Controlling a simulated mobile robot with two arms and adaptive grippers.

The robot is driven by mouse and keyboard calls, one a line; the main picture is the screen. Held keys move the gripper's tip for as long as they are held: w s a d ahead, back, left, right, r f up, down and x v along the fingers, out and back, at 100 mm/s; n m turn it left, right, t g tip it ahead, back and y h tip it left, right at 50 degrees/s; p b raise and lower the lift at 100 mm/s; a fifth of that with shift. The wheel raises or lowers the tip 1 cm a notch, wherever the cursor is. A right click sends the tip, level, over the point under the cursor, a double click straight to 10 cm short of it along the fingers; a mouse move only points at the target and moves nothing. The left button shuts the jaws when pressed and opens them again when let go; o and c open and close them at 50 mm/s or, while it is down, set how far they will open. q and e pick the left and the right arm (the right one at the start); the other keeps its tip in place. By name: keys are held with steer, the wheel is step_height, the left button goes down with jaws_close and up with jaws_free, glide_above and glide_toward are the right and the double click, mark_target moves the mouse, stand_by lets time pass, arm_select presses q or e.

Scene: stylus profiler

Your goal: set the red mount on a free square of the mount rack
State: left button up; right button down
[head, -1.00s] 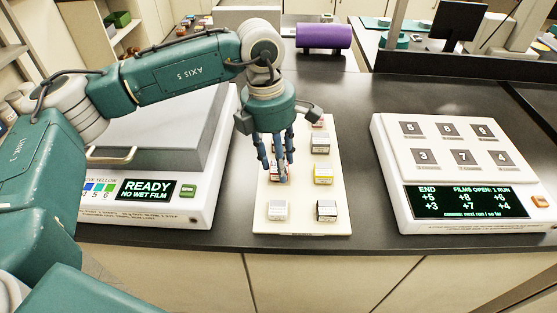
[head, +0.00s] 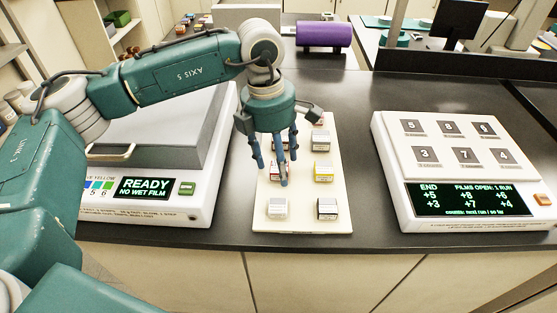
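The mount rack (head: 300,220) is a pale board on the dark bench, holding several small mounts in two columns. My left gripper (head: 272,170) points down over the left column, its fingers spread and apart. A mount with a red edge (head: 274,172) stands on the rack between the fingers, mostly hidden behind them; I take it as the red mount. Another reddish mount (head: 318,119) stands at the back of the right column. The fingers and palm cover the back left squares. My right gripper is not in view.
A yellow mount (head: 323,172), a black mount (head: 327,208) and a grey mount (head: 277,208) stand on the rack. A machine reading READY (head: 146,190) is at left. A white numbered panel (head: 455,165) is at right, with clear bench between.

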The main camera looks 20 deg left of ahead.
mark_target(275, 165)
arm_select(q)
steer(key=shift+r, duration=0.15)
steer(key=shift+a+r+p, duration=0.2)
steer(key=shift+r+p, duration=0.75)
steer(key=shift+r, duration=0.75)
steer(key=shift+a+r+p, duration=0.2)
steer(key=shift+r+p, duration=0.7)
steer(key=shift+r, duration=0.8)
steer(key=shift+s, duration=0.1)
step_height(275, 165, up, 12)
steer(key=a, duration=0.1)
steer(key=shift+a, duration=0.15)
